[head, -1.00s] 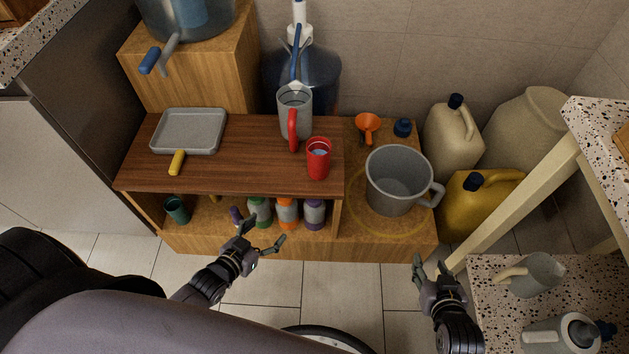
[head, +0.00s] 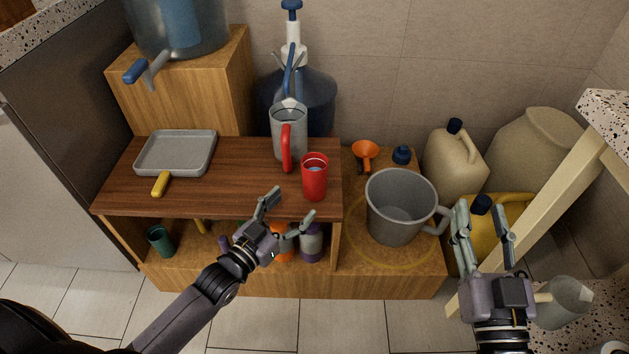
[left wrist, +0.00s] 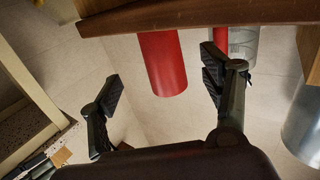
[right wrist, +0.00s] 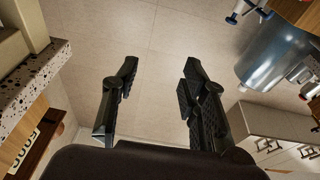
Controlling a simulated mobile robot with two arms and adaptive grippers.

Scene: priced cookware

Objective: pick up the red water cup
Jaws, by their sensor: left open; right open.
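The red water cup (head: 315,178) stands upright near the front right corner of the brown shelf board (head: 235,178), with water visible inside. It also shows between the open fingers in the left wrist view (left wrist: 163,62). My left gripper (head: 288,210) is open and empty, just in front of the shelf edge, to the left of and apart from the cup. My right gripper (head: 482,210) is open and empty in front of the yellow jug, far right of the cup; its wrist view (right wrist: 155,82) shows nothing between the fingers.
A clear pitcher with a red handle (head: 288,132) stands close behind the cup on the left. A grey pan (head: 177,152) lies at the left of the board. A large grey jug (head: 400,205) stands lower at the right. Bottles (head: 312,242) sit under the board.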

